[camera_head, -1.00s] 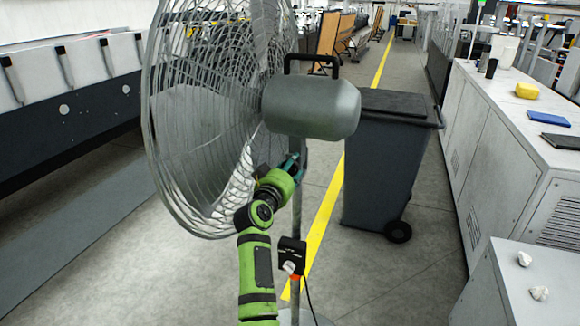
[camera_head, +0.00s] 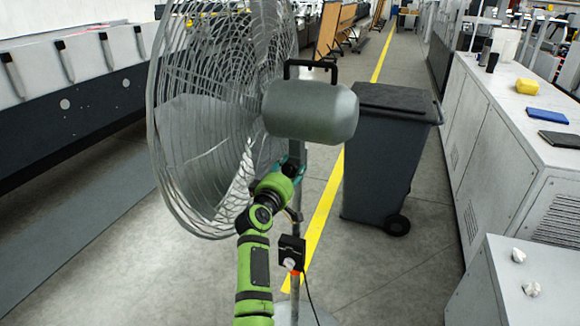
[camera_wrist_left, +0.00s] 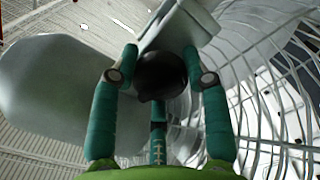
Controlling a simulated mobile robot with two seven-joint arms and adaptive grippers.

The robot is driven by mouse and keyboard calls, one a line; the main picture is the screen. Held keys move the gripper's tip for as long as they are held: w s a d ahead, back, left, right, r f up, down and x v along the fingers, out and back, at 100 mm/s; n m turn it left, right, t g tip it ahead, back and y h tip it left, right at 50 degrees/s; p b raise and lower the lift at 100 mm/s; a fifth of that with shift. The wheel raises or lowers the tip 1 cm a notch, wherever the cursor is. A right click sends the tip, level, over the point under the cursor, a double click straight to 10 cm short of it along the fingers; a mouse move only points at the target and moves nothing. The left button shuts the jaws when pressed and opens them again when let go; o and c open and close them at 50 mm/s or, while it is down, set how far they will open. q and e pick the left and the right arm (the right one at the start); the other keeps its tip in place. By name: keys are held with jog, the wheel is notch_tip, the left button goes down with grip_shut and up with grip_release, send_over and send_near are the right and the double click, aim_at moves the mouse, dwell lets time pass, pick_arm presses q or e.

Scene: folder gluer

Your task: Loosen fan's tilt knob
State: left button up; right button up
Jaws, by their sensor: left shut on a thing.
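The pedestal fan stands in front of me, with its grey motor housing (camera_head: 310,112) and wire cage (camera_head: 190,150) in the head view. The black round tilt knob (camera_wrist_left: 161,76) shows in the wrist view, below the pale bracket (camera_wrist_left: 180,25) of the fan. My left gripper (camera_wrist_left: 160,60) has its teal fingers on both sides of the knob and is shut on it. In the head view, the left gripper (camera_head: 291,165) is just under the motor housing, and its fingers hide the knob. My right gripper is not in view.
A black control box (camera_head: 291,252) with a cable sits on the fan's pole. A dark wheeled bin (camera_head: 385,165) stands behind it to the right. White cabinets (camera_head: 500,150) line the right side. Open floor lies left of the fan.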

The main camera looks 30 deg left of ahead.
pick_arm(q)
jog(key=shift+a+r+n+p, duration=0.15)
jog(key=shift+r+n+p, duration=0.05)
jog(key=shift+n, duration=0.95)
jog(key=shift+a+r+n+p, duration=0.15)
jog(key=shift+r+n+p, duration=0.05)
jog(key=shift+n, duration=0.95)
jog(key=o, duration=1.1)
jog(key=shift+f, duration=0.1)
jog(key=shift+c, duration=0.2)
jog(key=shift+o, duration=0.4)
jog(key=shift+a+f, duration=0.1)
jog(key=shift+f, duration=0.15)
